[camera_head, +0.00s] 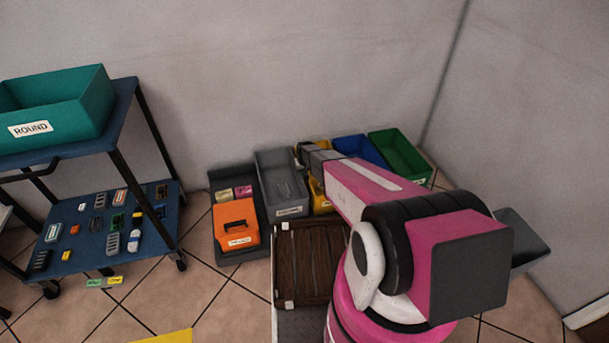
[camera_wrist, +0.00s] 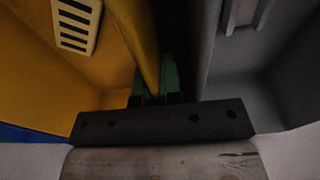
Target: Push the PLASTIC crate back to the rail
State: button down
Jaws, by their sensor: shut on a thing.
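The yellow crate (camera_head: 318,194) stands in a row against the wall, mostly hidden by my arm. Just left of it is a grey crate (camera_head: 282,182) with a white label on its front. The labels are too small to read, so I cannot tell which crate is PLASTIC. My gripper (camera_head: 308,152) is at the yellow crate's side. In the wrist view my gripper (camera_wrist: 154,88) is shut on the wall of the yellow crate (camera_wrist: 100,75), beside the grey crate (camera_wrist: 285,70). The yellow crate holds a pale slotted piece (camera_wrist: 77,24). The rail is not clearly visible.
A blue crate (camera_head: 357,149) and a green crate (camera_head: 398,152) stand to the right. A dark tray (camera_head: 245,256) with an orange box (camera_head: 236,222) is left. A blue shelf cart (camera_head: 90,225) with small parts and a teal ROUND bin (camera_head: 75,105) stands further left.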

jog(key=c, duration=1.2)
grip_release()
